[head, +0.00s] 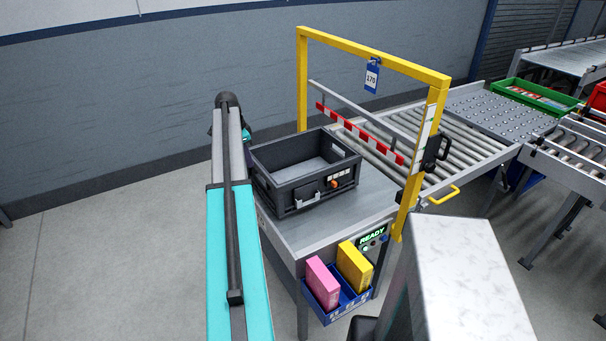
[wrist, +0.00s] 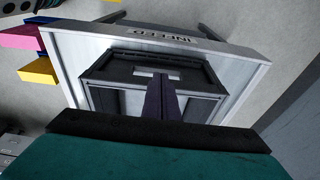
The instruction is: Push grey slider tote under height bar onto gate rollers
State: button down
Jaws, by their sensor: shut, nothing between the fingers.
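The dark grey slider tote (head: 300,178) stands upright on the metal infeed table (head: 345,215), left of the yellow height bar frame (head: 375,55). It carries a small grey latch and an orange-marked part on its front wall. The gate rollers (head: 435,145) lie beyond the frame, past a red-and-white striped bar (head: 360,132). In the wrist view my gripper (wrist: 161,78) is shut and empty, its dark fingers overlapping the tote (wrist: 112,66). I cannot tell whether they touch it.
A blue bin (head: 345,300) with a pink box (head: 322,283) and a yellow box (head: 354,266) hangs at the table's front. A green "READY" display (head: 373,241) sits by the frame post. A green tray (head: 540,96) stands far right. Floor at left is clear.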

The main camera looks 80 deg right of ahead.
jog(key=shift+f, duration=0.15)
dwell(0.4)
jog(key=shift+f+b, duration=1.05)
jog(key=shift+f, duration=1.55)
jog(key=shift+w+a, duration=0.15)
jog(key=shift+w+a, duration=1)
jog(key=shift+w, duration=0.25)
jog(key=shift+r, duration=0.1)
notch_tip(320, 180, up, 8)
jog(key=p, duration=0.4)
